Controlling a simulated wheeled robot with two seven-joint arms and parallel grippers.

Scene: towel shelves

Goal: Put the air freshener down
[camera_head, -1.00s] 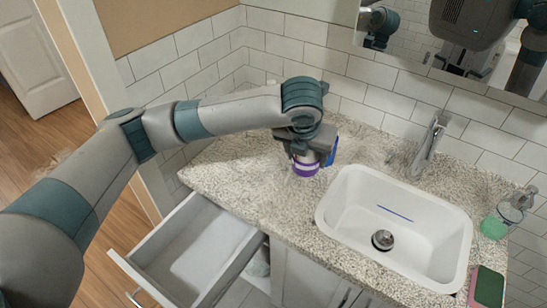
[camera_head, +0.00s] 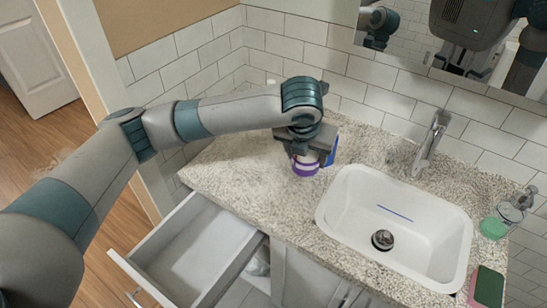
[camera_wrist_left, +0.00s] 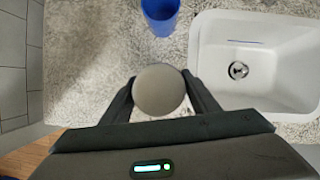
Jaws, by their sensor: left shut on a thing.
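The air freshener (camera_head: 304,167) looks like a small purple and white cylinder. My left gripper (camera_head: 310,150) is shut on it, above the granite counter to the left of the sink. In the left wrist view the round, pale grey top of the air freshener (camera_wrist_left: 159,90) sits between the two dark fingers of my left gripper (camera_wrist_left: 160,100). It looks upright, with its bottom at or very near the counter; I cannot tell whether it touches. My right gripper is not in view.
A blue cup (camera_wrist_left: 160,12) stands just beyond the air freshener. The white sink (camera_head: 350,238) is to the right, with a faucet (camera_head: 430,143) behind it. An open drawer (camera_head: 200,245) juts out below the counter (camera_head: 225,165). A soap bottle (camera_head: 500,219) and sponge (camera_head: 487,287) are at right.

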